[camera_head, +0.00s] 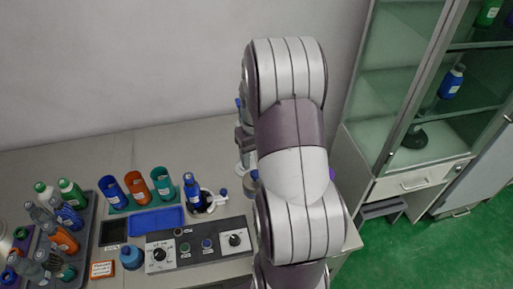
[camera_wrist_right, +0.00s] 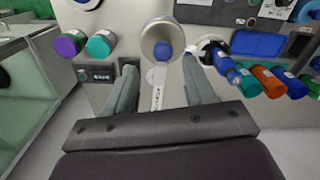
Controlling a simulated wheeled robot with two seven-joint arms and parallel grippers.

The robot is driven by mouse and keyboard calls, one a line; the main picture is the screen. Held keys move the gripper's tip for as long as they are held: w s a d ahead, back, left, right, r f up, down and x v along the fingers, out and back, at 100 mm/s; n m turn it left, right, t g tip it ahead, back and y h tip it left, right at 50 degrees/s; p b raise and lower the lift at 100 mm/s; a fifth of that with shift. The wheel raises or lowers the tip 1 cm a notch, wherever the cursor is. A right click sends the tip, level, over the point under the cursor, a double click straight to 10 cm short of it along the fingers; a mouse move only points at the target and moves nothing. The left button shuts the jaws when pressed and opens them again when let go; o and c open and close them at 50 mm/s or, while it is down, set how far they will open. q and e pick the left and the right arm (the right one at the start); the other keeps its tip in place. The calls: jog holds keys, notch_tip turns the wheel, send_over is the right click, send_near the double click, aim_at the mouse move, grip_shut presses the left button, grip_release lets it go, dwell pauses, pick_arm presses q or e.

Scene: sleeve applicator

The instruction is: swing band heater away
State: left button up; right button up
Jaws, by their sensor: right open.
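A white ring-shaped piece, which looks like the band heater (camera_head: 209,208), sits at the foot of a dark blue bottle (camera_head: 191,188), with a small blue knob at its right side. In the right wrist view the white ring (camera_wrist_right: 207,44) lies just right of the right fingertips, partly around the blue bottle (camera_wrist_right: 223,64). My right gripper (camera_wrist_right: 160,65) is open and empty. A round metal head with a blue centre (camera_wrist_right: 163,51) and a pale lettered strip show between and beyond its fingers. In the head view my right arm hides its gripper. My left gripper is out of view.
A control panel (camera_head: 200,246) with knobs lies in front of the bottle. Three coloured cups (camera_head: 136,188), a blue tray (camera_head: 156,220) and a rack of bottles stand left. Purple (camera_wrist_right: 69,45) and teal (camera_wrist_right: 101,45) caps show left in the wrist view. A glass cabinet (camera_head: 405,110) stands right.

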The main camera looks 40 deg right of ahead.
notch_tip(320, 180, up, 7)
dwell(0.6)
